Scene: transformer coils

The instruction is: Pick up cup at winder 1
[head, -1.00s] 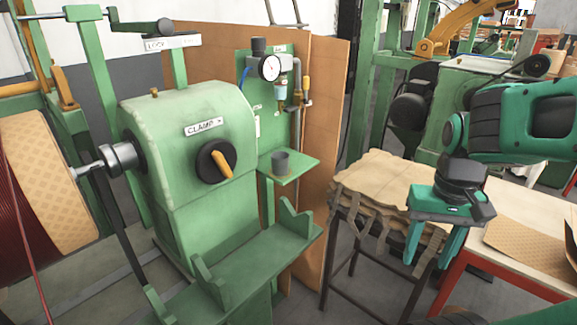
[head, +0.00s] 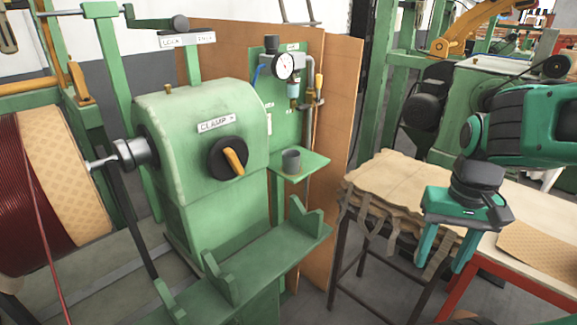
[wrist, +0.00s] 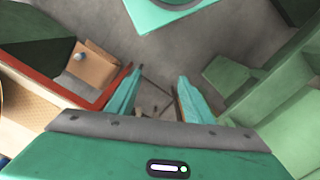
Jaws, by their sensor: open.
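A small dark grey cup (head: 291,162) stands upright on a green shelf (head: 312,160) fixed to the panel behind the winder (head: 205,150). My gripper (head: 442,262) hangs pointing down at the right, in front of the paper-topped table and well to the right of the cup. Its two teal fingers are apart with nothing between them. In the wrist view, the gripper (wrist: 157,95) is also open over the floor. I cannot make out the cup in the wrist view.
A black stand holds stacked brown sheets (head: 385,190) between the winder and my gripper. A red-framed table (head: 520,270) is at the right. A gauge (head: 286,66) and pipes rise above the shelf. A wound coil (head: 50,180) is at the left.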

